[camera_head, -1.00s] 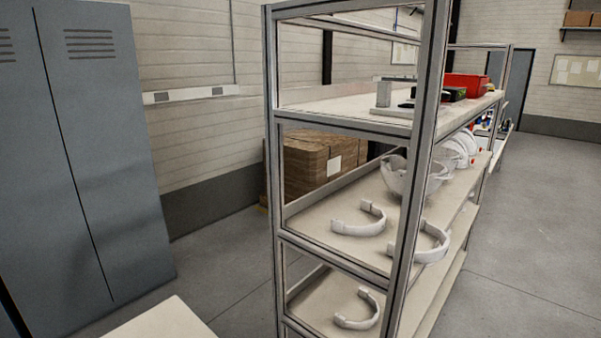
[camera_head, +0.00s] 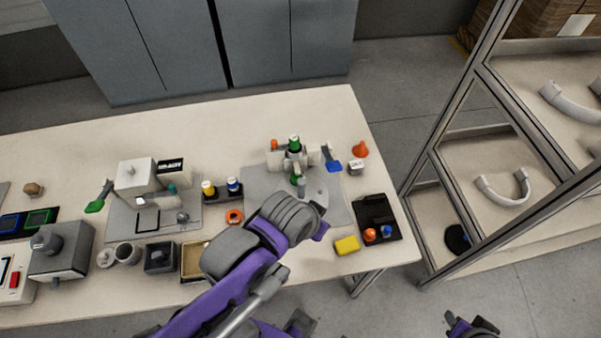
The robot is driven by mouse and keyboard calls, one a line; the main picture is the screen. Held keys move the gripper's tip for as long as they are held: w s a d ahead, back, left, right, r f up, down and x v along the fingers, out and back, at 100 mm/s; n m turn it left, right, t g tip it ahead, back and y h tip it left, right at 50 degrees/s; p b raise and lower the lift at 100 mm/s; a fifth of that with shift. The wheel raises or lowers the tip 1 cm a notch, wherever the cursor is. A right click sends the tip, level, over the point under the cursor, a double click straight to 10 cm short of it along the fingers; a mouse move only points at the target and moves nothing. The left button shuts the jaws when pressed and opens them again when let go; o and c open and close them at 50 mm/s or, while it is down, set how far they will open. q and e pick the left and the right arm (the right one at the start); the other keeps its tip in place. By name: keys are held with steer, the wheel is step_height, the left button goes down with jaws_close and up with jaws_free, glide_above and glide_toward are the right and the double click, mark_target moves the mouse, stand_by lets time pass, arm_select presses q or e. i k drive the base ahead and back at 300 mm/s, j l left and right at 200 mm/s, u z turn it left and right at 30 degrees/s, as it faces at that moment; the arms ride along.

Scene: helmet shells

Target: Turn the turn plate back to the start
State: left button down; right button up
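A grey round piece that looks like the turn plate (camera_head: 317,191) lies on a grey mat (camera_head: 338,209) at the right half of the table, partly hidden by my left arm. A small upright grey peg stands at it. Behind it is a grey fixture with a green bottle-like part (camera_head: 294,144) upright in it. My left gripper (camera_head: 312,207) is over the front of this mat, close to the plate. Its fingers are hidden by the wrist, and I cannot tell contact. My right gripper (camera_head: 474,327) shows only partly at the bottom edge, beyond the table's right end.
A blue-ended lever (camera_head: 332,160) and an orange cone (camera_head: 360,149) stand nearby. A black tray (camera_head: 377,218) and yellow block (camera_head: 347,245) lie right of the arm. Another station (camera_head: 155,218) is left. A shelf frame (camera_head: 470,88) rises at right. The table's back strip is clear.

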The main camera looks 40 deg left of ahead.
mark_target(309, 189)
steer(key=u, duration=1.4)
steer(key=i+j+u, duration=0.2)
steer(key=j, duration=0.15)
steer(key=k, duration=0.05)
